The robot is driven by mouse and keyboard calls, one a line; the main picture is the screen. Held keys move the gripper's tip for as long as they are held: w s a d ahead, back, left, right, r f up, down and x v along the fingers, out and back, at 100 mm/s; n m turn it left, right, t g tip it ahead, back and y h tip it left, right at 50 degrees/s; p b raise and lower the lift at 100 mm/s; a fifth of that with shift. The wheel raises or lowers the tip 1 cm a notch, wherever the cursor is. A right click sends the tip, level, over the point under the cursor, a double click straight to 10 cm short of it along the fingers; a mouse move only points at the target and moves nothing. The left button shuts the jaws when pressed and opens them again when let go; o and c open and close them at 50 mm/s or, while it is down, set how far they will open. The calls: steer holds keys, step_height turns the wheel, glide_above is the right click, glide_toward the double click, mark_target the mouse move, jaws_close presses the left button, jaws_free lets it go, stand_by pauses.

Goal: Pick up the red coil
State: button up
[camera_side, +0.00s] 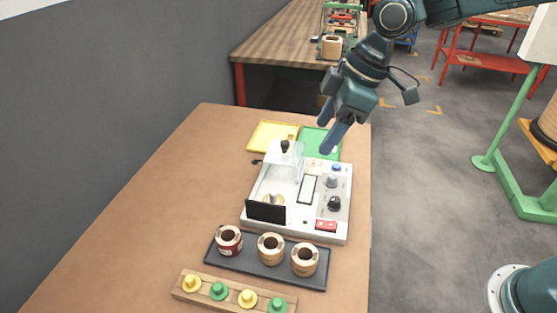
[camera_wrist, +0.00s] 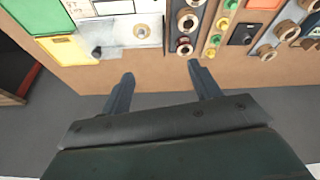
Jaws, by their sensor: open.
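The red coil (camera_side: 229,240) stands upright at the left end of a dark tray (camera_side: 258,276), beside two tan coils (camera_side: 271,248) (camera_side: 304,259). In the wrist view, a dark red coil (camera_wrist: 184,46) shows at the near end of the tray. My gripper (camera_side: 332,138) hangs in the air above the far right part of the table, well away from the red coil. In the wrist view my gripper (camera_wrist: 160,90) has its two fingers apart with nothing between them.
A white test device (camera_side: 330,215) with a clear cover and black panel stands between my gripper and the coil tray. Yellow (camera_side: 270,136) and green (camera_side: 312,140) trays lie behind it. A wooden rack (camera_side: 232,297) with several yellow and green pegs is in front. The table's left side is clear.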

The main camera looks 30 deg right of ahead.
steer(key=w+a+f+n+g, duration=0.1)
steer(key=w+a+f+n, duration=0.25)
steer(key=a+f, duration=0.3)
steer(key=n+g+y, duration=0.1)
steer(key=n, duration=0.2)
glide_above(229, 239)
steer(key=s+d, duration=0.2)
steer(key=shift+m, duration=0.25)
steer(key=shift+w+a+f, duration=0.1)
steer(key=shift+a+f, duration=0.05)
steer(key=shift+f, duration=7.55)
steer(key=shift+x, duration=2.55)
steer(key=shift+a, duration=0.15)
steer(key=c, duration=0.9)
steer(key=shift+o, duration=0.2)
